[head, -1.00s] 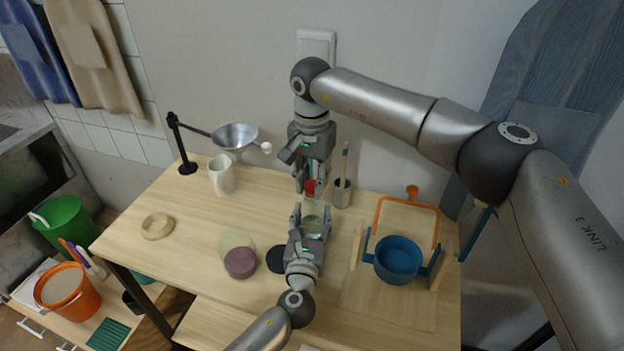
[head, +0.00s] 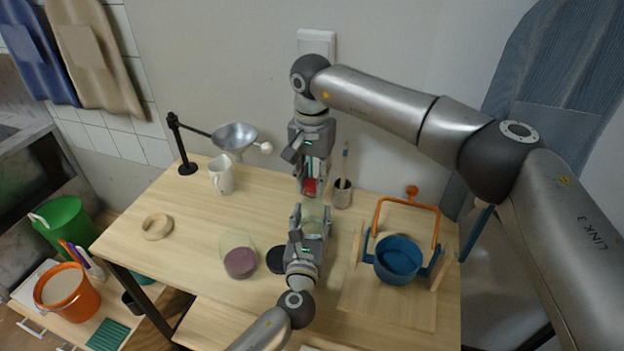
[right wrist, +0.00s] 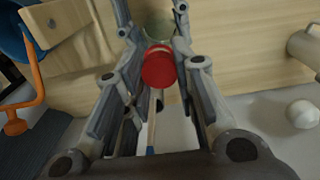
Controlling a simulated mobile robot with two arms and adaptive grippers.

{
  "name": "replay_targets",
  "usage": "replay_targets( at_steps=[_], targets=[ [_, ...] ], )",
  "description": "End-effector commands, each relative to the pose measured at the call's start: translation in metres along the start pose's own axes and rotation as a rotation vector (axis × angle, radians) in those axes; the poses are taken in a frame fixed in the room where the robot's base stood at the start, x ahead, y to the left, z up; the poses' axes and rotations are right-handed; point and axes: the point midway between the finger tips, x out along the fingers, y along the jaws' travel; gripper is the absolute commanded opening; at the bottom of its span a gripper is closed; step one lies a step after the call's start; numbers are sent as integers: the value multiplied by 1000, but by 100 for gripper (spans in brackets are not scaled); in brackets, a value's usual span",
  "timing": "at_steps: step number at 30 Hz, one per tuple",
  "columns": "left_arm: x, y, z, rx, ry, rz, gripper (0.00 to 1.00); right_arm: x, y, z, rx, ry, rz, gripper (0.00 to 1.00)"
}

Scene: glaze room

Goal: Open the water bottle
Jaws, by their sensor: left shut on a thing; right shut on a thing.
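The water bottle (head: 313,215) is a pale, translucent greenish body standing near the middle of the table. My left gripper (head: 313,208) is shut around it from the front. My right gripper (head: 311,187) points down from above and is shut on the red cap (head: 309,186). In the head view bare wood shows between the cap and the bottle's top, so the cap looks apart from the bottle. In the right wrist view the red cap (right wrist: 158,68) sits between the fingers, with the bottle's pale rim (right wrist: 163,32) beyond it. My left gripper's fingers hide much of the bottle.
A clear-walled cup with purple contents (head: 240,262) and a black disc (head: 276,260) are left of my left gripper. A brush pot (head: 342,194) stands close right of my right gripper. A blue bucket (head: 397,262) is at right, a white mug (head: 221,176) at back left.

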Motion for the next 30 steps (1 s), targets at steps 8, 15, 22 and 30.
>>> replay_targets(
  at_steps=[8,15,22,30],
  targets=[
    [0,0,-1,0,2,0,0,-10,0,0,0,0,0,0],
    [0,0,-1,0,2,0,0,-16,0,0,0,-1,0,0],
    [0,0,-1,0,2,0,0,-16,0,0,0,-1,0,0],
    [0,0,-1,0,2,0,0,-35,0,0,0,1,-2,0]
  ],
)
